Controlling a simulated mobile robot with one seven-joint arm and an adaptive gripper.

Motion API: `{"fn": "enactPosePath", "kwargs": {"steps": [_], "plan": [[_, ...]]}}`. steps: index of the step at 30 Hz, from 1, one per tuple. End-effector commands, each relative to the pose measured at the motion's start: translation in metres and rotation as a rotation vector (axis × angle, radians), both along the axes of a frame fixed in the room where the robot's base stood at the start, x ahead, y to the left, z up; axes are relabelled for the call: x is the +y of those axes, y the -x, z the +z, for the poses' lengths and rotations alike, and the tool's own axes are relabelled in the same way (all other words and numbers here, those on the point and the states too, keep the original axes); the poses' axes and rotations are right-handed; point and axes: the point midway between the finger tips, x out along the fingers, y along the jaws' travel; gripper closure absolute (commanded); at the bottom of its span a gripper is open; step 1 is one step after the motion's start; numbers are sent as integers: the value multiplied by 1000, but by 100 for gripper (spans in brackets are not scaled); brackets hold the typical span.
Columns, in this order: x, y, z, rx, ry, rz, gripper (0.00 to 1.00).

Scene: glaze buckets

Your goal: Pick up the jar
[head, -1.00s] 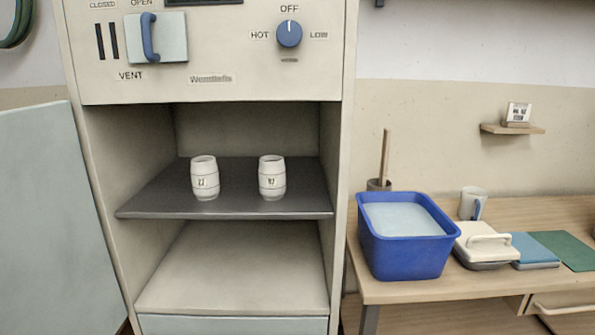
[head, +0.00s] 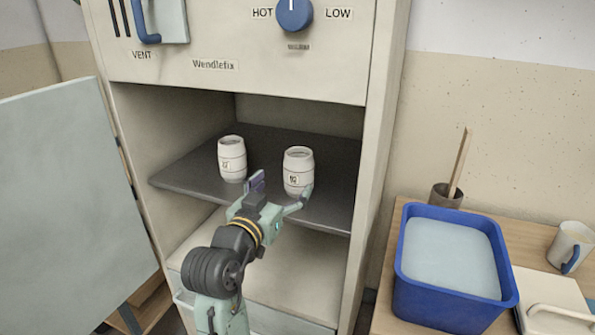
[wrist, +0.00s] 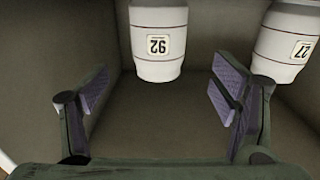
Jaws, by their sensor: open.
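Two white barrel-shaped jars with number labels stand upright on the dark shelf (head: 195,170) of the cabinet. The jar labelled 92 (head: 298,160) is on the right, and the jar labelled 27 (head: 231,158) is on the left. My gripper (head: 281,188) is open and empty, just in front of jar 92. Its right finger overlaps that jar's lower edge in the head view. In the wrist view, which is upside down, jar 92 (wrist: 158,45) lies ahead between the spread fingers (wrist: 158,88), apart from them. Jar 27 (wrist: 287,42) is at the right, outside the fingers.
The cabinet's side walls and the control panel (head: 225,45) above frame the shelf. An open door (head: 70,190) stands at the left. On the table at the right are a blue tub (head: 445,305), a mug (head: 568,245) and a pot with a stick (head: 447,195).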

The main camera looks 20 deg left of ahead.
Motion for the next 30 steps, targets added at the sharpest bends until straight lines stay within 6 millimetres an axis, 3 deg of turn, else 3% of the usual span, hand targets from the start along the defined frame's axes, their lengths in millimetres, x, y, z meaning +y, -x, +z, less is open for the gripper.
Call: {"fn": "enactPosePath", "kwargs": {"steps": [6, 11, 21, 30], "plan": [[-1, -33, 3, -1, 0, 1, 20], [-1, -44, 4, -2, -1, 4, 20], [-3, -88, 11, -3, -2, 4, 20], [-3, -92, 9, -4, -2, 5, 20]]}}
